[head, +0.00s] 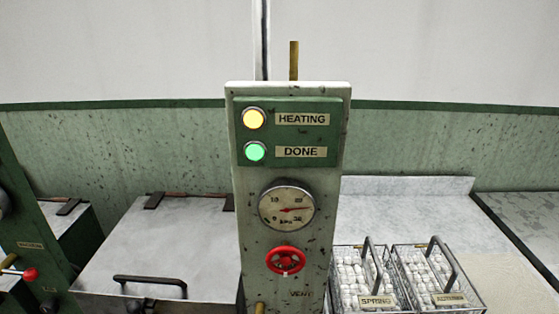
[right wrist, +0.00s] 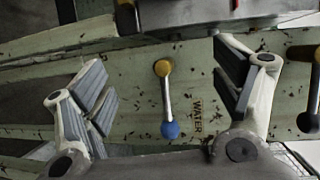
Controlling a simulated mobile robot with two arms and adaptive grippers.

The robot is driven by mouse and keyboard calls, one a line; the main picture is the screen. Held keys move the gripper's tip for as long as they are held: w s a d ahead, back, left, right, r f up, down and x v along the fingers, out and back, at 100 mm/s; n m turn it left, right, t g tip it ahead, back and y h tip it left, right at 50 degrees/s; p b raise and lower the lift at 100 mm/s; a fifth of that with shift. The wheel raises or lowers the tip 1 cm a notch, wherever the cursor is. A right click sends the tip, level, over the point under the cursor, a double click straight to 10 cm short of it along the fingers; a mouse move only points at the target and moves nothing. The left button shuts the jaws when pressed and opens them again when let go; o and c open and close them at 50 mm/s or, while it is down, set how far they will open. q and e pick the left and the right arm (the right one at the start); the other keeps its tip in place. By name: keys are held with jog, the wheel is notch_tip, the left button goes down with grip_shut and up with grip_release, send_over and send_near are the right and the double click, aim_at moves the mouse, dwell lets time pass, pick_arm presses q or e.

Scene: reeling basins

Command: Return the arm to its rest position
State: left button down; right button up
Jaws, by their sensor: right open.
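My right gripper (right wrist: 166,88) shows in the right wrist view with its two fingers spread wide and nothing held between them. Between the fingers in the picture is a metal lever (right wrist: 167,100) with a blue knob and a brass pivot, on a pale green panel marked WATER. The fingers appear apart from the lever; how far off the panel is I cannot tell. Neither gripper shows in the head view, and my left gripper is in no view.
A green control column (head: 290,215) stands in the middle, with both HEATING and DONE lamps lit, a gauge and a red vent wheel (head: 286,260). A closed lidded basin (head: 170,245) is left. Wire baskets (head: 440,308) of white cocoons stand right.

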jog(key=s+d+f+n+g+h, duration=0.2)
jog(key=s+d+f+n+g, duration=0.3)
jog(key=f, duration=0.7)
jog(key=s+d+f+n+g+h, duration=0.15)
jog(key=s+d+f+n, duration=0.25)
jog(key=s+d+f, duration=0.55)
jog(key=s+d+f+n+g+h, duration=0.1)
jog(key=s+d+f+n+g, duration=0.2)
jog(key=s+d+f, duration=0.3)
jog(key=s+d+f+n+g+h, duration=0.2)
jog(key=s+d+f, duration=0.4)
jog(key=s, duration=0.6)
jog(key=d+n+g, duration=0.1)
jog(key=d+g, duration=0.1)
jog(key=shift+n+g, duration=0.3)
jog(key=shift+g, duration=0.05)
